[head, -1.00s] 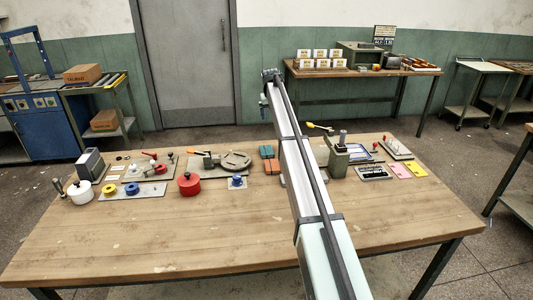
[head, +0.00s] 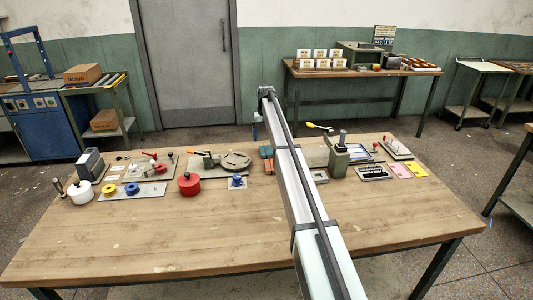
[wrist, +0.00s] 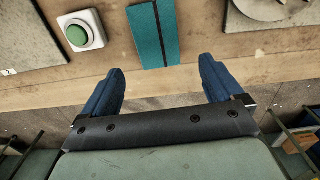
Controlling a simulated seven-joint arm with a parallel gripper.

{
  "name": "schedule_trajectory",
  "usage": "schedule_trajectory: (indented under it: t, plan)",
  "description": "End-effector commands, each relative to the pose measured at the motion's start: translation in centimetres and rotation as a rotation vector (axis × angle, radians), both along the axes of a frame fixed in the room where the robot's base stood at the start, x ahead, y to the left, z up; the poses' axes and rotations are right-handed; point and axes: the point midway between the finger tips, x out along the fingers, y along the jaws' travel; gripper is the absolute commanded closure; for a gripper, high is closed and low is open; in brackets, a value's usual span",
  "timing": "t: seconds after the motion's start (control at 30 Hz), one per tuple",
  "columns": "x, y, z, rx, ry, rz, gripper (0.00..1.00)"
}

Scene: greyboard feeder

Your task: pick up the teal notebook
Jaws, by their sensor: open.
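The teal notebook (wrist: 152,36) lies flat near the table edge in the wrist view, with a dark band along it. In the head view a small teal patch (head: 266,151), seemingly the notebook, shows at the back edge of the table, just left of my arm. My gripper (wrist: 161,66) is open and empty, its two blue fingers apart on either side of the notebook's near end in the picture. It appears above and beyond the table edge, not touching the notebook. In the head view my gripper (head: 255,133) is small and partly unclear.
A green push button (wrist: 77,34) in a white housing sits left of the notebook in the wrist view. A grey plate with a disc (wrist: 247,10) lies at the right. A red pot (head: 189,184) and a blue knob (head: 237,181) stand nearby. The table's front is clear.

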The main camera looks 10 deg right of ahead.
Motion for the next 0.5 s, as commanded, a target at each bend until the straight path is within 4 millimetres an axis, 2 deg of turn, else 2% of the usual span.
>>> schedule_trajectory:
  t: [0.27, 0.5]
  plan:
    - [-0.2, -0.1, -1.6, 0.000, 0.000, 0.000, 0.06]
    - [-0.7, -0.2, -4.5, 0.000, 0.001, 0.000, 0.06]
